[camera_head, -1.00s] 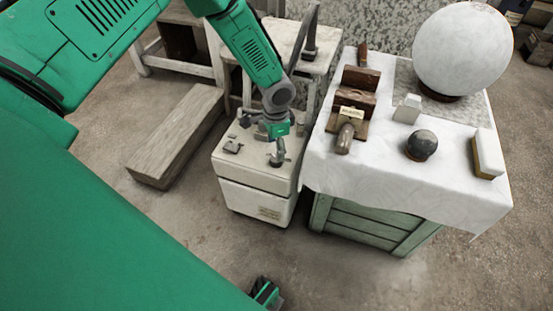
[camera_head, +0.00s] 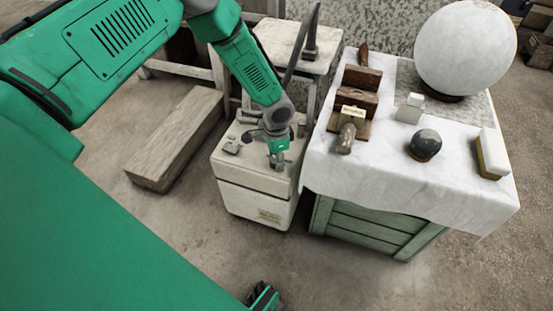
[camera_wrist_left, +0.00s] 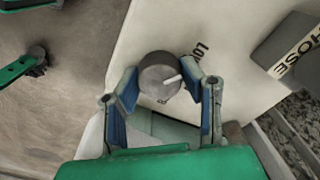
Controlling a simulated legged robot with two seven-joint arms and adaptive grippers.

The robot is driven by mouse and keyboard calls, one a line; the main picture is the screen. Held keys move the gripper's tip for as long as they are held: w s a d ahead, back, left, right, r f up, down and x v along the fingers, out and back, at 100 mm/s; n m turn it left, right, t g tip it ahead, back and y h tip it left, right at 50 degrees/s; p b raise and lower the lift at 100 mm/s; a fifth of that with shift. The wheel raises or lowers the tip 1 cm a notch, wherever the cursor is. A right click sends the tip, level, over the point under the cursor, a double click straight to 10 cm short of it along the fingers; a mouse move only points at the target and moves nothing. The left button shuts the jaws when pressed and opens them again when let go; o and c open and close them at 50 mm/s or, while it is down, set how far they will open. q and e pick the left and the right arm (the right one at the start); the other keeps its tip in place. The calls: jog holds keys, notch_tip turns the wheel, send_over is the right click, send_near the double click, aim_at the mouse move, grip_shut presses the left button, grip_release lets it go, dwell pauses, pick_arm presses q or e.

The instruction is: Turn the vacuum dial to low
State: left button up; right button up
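The vacuum (camera_head: 253,210) is a pale boxy unit on the floor, with small fittings on its top. Its dial (camera_wrist_left: 159,75) is a grey round knob with a white pointer mark toward its right side. A label beginning "LO" (camera_wrist_left: 198,50) is printed beside the dial, partly covered by a finger. My left gripper (camera_head: 277,163) points down at the vacuum's top. In the left wrist view its fingers (camera_wrist_left: 160,80) stand on either side of the dial, apart, with slight gaps showing. My right gripper (camera_head: 264,298) is at the bottom edge of the head view; its fingers are unclear.
A cloth-covered table (camera_head: 400,185) stands right of the vacuum, holding a large plaster sphere (camera_head: 465,48), a dark ball (camera_head: 425,145) and wooden tools. A wooden block (camera_head: 175,140) lies on the floor to the left. A "HOSE" label (camera_wrist_left: 298,55) shows beside the dial's panel.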

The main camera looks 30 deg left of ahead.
pick_arm(q)
jog(key=shift+n+p, duration=0.4)
jog(key=shift+p, duration=0.05)
jog(key=shift+w, duration=0.1)
jog(key=o, duration=1.2)
jog(key=shift+c, duration=0.2)
notch_tip(320, 180, up, 12)
jog(key=shift+a, duration=0.1)
